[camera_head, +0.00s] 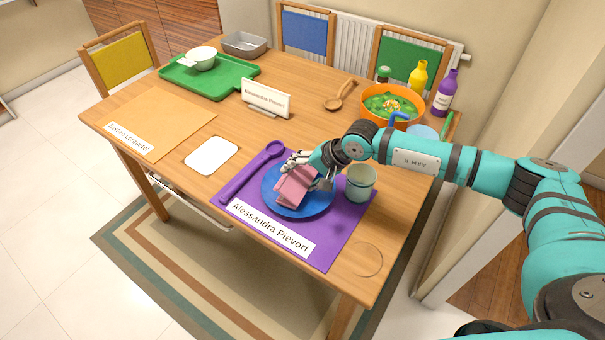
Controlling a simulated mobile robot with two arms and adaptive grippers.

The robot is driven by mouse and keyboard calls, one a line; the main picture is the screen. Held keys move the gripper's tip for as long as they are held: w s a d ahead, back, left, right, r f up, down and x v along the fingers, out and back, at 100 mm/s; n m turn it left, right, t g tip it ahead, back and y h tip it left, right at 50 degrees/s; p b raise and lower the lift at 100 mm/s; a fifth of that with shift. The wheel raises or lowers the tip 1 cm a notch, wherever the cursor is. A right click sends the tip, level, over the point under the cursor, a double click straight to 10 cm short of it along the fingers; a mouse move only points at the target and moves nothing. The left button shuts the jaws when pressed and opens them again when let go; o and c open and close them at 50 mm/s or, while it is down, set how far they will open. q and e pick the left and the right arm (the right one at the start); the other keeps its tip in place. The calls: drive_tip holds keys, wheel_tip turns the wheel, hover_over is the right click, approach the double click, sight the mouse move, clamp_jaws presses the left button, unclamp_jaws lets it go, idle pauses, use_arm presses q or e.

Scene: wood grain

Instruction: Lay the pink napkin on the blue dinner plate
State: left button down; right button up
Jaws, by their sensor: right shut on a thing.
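The pink napkin (293,187) is a folded block over the blue dinner plate (316,207). My right gripper (303,172) is shut on the napkin from above and behind. The napkin appears tilted. Its lower edge looks at or just above the plate, and I cannot tell whether it touches. The plate lies on a purple placemat (335,240) near the table's front edge. My gripper hides the back of the plate. My left gripper is not in view.
A purple spoon (252,172) lies left of the plate and a pale green cup (360,184) stands close on its right. An orange salad bowl (392,103) and bottles stand behind my right arm.

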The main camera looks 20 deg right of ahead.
drive_tip(key=shift+f, duration=0.25)
drive_tip(key=o, duration=1.2)
drive_tip(key=shift+r, duration=0.1)
drive_tip(key=v, duration=1.2)
